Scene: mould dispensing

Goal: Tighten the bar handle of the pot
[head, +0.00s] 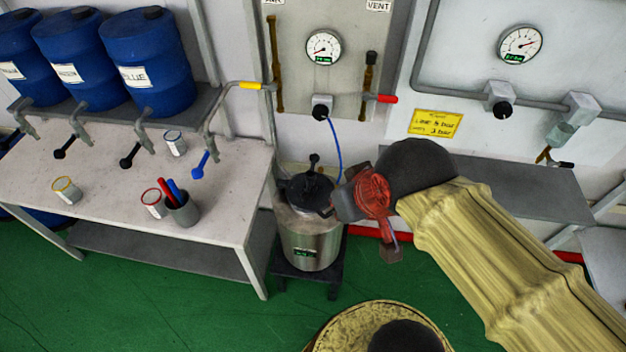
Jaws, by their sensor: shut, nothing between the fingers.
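The pot (309,240) is a steel cylinder with a black lid, standing on a dark low stand between the bench and the wall. Its black bar handle (314,161) stands up from the lid, with a dark knob on top. My gripper (346,203) is at the end of my yellow-sleeved arm, just right of the lid and lower in the picture than the handle. It is shut and empty. Its fingertips are small and dark, and I cannot tell whether they touch the lid's edge. The handle is apart from the gripper.
A blue hose (336,142) runs from the wall valve (322,107) down toward the lid. A white bench (225,205) with cans and a pen cup (183,210) stands left. A grey shelf (535,190) is behind my arm. Green floor (170,300) is free in front.

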